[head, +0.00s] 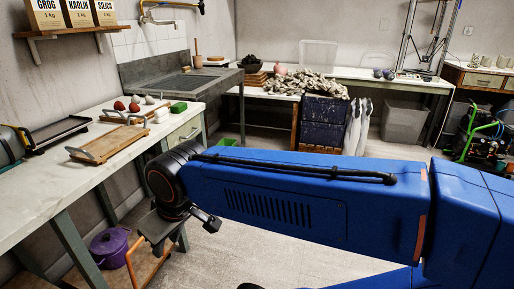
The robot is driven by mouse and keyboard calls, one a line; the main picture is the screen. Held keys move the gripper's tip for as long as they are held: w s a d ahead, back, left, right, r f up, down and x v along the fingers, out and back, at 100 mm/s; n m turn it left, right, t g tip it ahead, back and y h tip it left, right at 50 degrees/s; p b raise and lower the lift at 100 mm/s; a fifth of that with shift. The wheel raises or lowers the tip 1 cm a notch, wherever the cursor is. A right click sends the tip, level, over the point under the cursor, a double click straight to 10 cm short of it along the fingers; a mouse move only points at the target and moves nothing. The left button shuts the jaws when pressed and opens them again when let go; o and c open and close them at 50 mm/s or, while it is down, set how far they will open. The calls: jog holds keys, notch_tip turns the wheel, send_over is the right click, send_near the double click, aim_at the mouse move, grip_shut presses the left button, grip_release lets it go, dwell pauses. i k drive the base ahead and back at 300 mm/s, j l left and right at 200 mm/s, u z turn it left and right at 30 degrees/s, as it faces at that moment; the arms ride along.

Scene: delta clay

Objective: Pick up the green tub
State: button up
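A small green object (227,141) shows just above the top edge of my blue arm, low near the floor past the sink counter. It may be the green tub, but my arm hides most of it. A small green block-like item (178,107) lies on the left worktop near its far end. The end of my arm with my gripper (208,221) hangs beside the left worktop, over the floor side. The fingers are too small and dark to tell whether they are open or shut. My gripper is apart from both green things.
The left worktop (60,180) carries wooden trays (108,144), reddish balls and a white block. A purple pot (110,248) stands below it. Floor shows beyond and below my arm.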

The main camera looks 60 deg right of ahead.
aim_at(229, 142)
jog(key=z, duration=1.55)
jog(key=i+l+z, duration=0.25)
jog(key=i+l, duration=0.15)
jog(key=i+l+z, duration=0.3)
jog(key=i, duration=0.35)
jog(key=i+l+z, duration=0.25)
jog(key=i, duration=0.3)
jog(key=i+z, duration=0.3)
jog(key=i, duration=0.3)
jog(key=i+l+u, duration=0.1)
jog(key=i+u, duration=0.35)
jog(key=i+l+u, duration=0.4)
jog(key=i, duration=0.2)
jog(key=i+l+u, duration=0.6)
jog(key=i, duration=0.5)
